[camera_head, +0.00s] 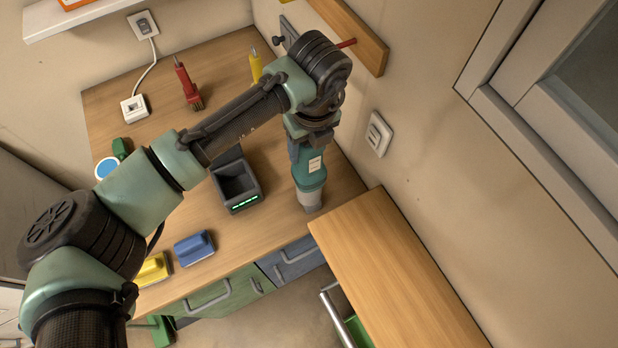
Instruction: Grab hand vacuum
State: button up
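The hand vacuum (308,172) is teal with a white label and a grey nozzle pointing toward the front of the wooden counter (265,160). It is at the counter's right side, right of a dark charging dock (237,188) with green lights. My gripper (305,137) is at the upper end of the vacuum, overlapping it in the picture. Its fingers are mostly hidden by my wrist, so I cannot tell whether they are closed on the vacuum or whether it is lifted.
A blue brush (194,248) and a yellow brush (153,269) lie near the front edge. A red tool (187,84) and a yellow tool (256,66) are toward the back. A raised wooden surface (395,275) stands close at the front right, with the wall beyond.

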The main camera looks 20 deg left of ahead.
grip_shut()
jog(key=shift+w+r, duration=0.1)
jog(key=shift+r, duration=0.1)
